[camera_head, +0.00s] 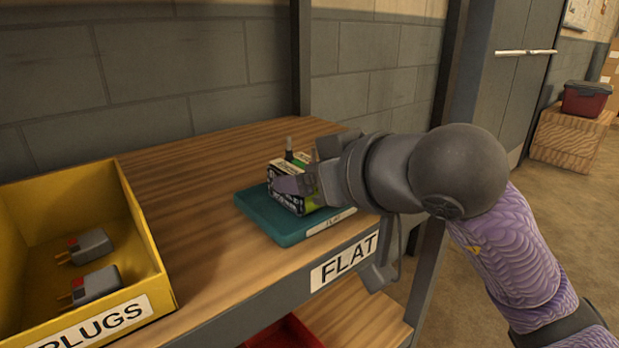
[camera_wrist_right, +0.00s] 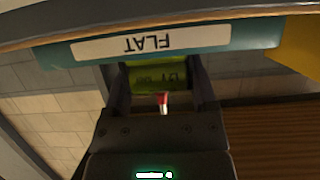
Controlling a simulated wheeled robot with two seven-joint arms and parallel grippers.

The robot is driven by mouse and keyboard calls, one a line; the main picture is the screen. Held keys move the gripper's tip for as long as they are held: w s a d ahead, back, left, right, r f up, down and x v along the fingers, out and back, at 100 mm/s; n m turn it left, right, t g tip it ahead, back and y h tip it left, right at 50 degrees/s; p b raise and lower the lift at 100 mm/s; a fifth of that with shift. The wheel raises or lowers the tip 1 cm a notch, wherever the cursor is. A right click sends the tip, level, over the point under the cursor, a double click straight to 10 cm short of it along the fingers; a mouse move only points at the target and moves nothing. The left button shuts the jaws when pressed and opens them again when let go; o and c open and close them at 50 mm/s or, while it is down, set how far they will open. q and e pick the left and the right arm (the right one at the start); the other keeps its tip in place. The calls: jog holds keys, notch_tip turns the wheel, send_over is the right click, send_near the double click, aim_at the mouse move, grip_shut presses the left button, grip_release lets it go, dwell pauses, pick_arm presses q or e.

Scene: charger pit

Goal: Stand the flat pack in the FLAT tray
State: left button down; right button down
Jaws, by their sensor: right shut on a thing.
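The flat pack (camera_head: 281,171), white, green and black, is at the teal FLAT tray (camera_head: 268,219) on the wooden shelf. My right gripper (camera_head: 306,184) comes in from the right and is shut on it. In the right wrist view the pack's green face (camera_wrist_right: 158,76) shows between the fingers, with a red and white tip below it. The tray's FLAT label (camera_wrist_right: 136,44) appears upside down there. Part of the pack is hidden by the gripper. I cannot tell whether its bottom touches the tray. My left gripper is not in view.
A yellow PLUGS bin (camera_head: 137,228) with two grey plugs stands at the left. Bare shelf wood (camera_head: 190,185) lies between bin and tray. A dark upright post (camera_head: 301,60) stands behind the tray. A red bin (camera_head: 285,334) shows on the lower shelf.

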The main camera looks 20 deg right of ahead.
jog(key=shift+c, duration=1.2)
grip_release()
jog(key=shift+f, duration=0.1)
jog(key=shift+o, duration=1.1)
jog(key=shift+s+d+r+p, duration=0.1)
jog(key=shift+s+r+p, duration=0.15)
jog(key=shift+r+p, duration=0.1)
jog(key=p+v, duration=0.1)
jog(key=v, duration=0.5)
jog(key=shift+r, duration=0.1)
pick_arm(q)
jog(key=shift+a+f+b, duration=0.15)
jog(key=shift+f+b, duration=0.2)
jog(key=shift+b, duration=0.8)
pick_arm(e)
jog(key=v, duration=0.5)
jog(key=shift+s+d, duration=0.1)
jog(key=shift+s, duration=0.05)
